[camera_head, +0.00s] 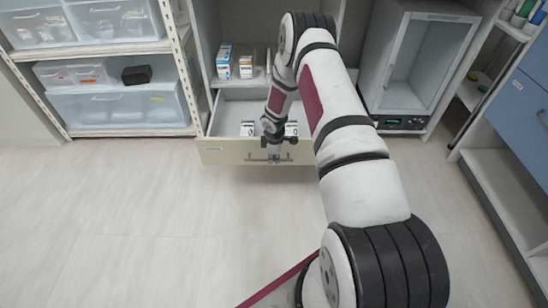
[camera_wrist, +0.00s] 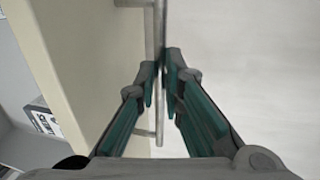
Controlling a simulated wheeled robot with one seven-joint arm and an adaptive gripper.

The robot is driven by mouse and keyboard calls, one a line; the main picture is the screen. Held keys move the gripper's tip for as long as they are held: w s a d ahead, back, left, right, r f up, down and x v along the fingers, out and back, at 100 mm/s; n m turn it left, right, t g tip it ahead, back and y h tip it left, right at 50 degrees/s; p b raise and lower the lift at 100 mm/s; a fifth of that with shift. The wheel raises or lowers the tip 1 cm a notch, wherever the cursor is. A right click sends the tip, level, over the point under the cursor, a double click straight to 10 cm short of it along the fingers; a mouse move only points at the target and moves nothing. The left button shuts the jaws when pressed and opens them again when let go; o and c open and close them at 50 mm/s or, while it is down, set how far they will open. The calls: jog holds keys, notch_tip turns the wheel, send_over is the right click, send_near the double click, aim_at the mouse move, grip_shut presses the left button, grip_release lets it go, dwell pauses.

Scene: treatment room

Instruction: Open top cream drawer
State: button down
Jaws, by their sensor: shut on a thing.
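The top cream drawer (camera_head: 222,153) is pulled partly out of its cabinet, and its inside shows with several small white boxes (camera_head: 248,128) in it. A thin metal bar handle (camera_head: 295,158) runs across its front. My gripper (camera_head: 274,157) is at the middle of the handle. In the wrist view the fingers (camera_wrist: 162,72) are closed around the handle bar (camera_wrist: 159,125), with the cream drawer front (camera_wrist: 88,62) just to the left. The arm hides part of the drawer's right side.
Open shelves with small boxes (camera_head: 224,62) stand above the drawer. A rack with clear bins (camera_head: 120,105) is at the left. A glass-fronted cabinet (camera_head: 418,65) and a blue-drawer unit (camera_head: 520,110) are at the right. The floor (camera_head: 150,220) in front is clear.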

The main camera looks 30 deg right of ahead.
jog(key=c, duration=1.7)
grip_release()
jog(key=shift+f, duration=0.1)
jog(key=r, duration=0.4)
jog(key=s+a+r, duration=0.1)
jog(key=r, duration=0.3)
jog(key=s+r, duration=0.1)
jog(key=r, duration=0.3)
jog(key=shift+a, duration=0.15)
